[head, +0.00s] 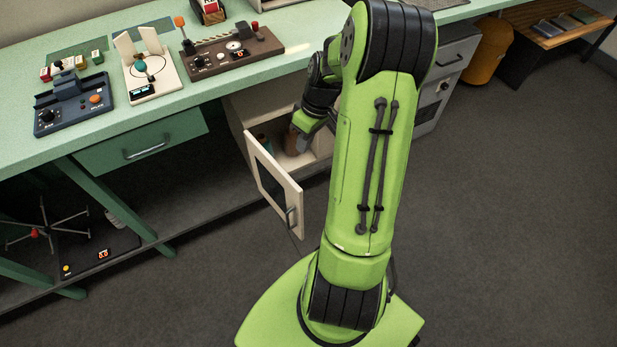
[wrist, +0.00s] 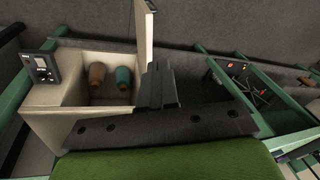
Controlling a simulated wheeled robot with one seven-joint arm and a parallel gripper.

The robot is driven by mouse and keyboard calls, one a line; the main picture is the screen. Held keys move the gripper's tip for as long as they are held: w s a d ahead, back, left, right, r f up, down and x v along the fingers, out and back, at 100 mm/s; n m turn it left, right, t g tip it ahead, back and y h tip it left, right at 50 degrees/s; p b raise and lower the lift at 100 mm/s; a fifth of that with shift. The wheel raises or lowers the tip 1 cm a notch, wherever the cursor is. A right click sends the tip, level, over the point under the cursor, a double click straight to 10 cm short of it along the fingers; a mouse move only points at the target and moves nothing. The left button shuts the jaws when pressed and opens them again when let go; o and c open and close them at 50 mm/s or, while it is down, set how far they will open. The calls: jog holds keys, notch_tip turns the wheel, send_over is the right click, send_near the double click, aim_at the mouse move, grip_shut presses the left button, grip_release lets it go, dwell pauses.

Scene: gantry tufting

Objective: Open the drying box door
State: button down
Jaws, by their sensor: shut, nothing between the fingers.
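The drying box (head: 237,118) is a cream cabinet under the bench. Its door (head: 263,155) is cream with a dark window and a grey bar handle (head: 291,217), and stands swung well out from the box. In the wrist view the open door (wrist: 144,28) shows nearly edge-on, and the box (wrist: 60,128) is open from this side. A brown cone (wrist: 97,76) and a teal cone (wrist: 123,78) stand inside. My gripper (head: 300,146) is shut and empty at the opening, by the door. In the wrist view its fingers (wrist: 161,72) overlap the door's lower end; I cannot tell whether they touch it.
A control panel (wrist: 42,67) is on the box. A green drawer (head: 140,145) is left of the box under the bench (head: 130,120), which holds several devices. A dark stand with thin arms (head: 45,232) is at lower left. The floor (head: 500,200) at right is clear.

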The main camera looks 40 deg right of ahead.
jog(key=s+d+f+m+t+y+p, duration=0.1)
jog(key=s+d+f+t+y+p, duration=0.3)
jog(key=d+f, duration=0.75)
jog(key=w+a+f+h+b, duration=0.1)
jog(key=w+a+f+b, duration=0.2)
jog(key=a+f, duration=0.6)
jog(key=shift+w+a+f+b, duration=0.25)
jog(key=shift+a+f+b, duration=0.05)
jog(key=shift+a, duration=0.35)
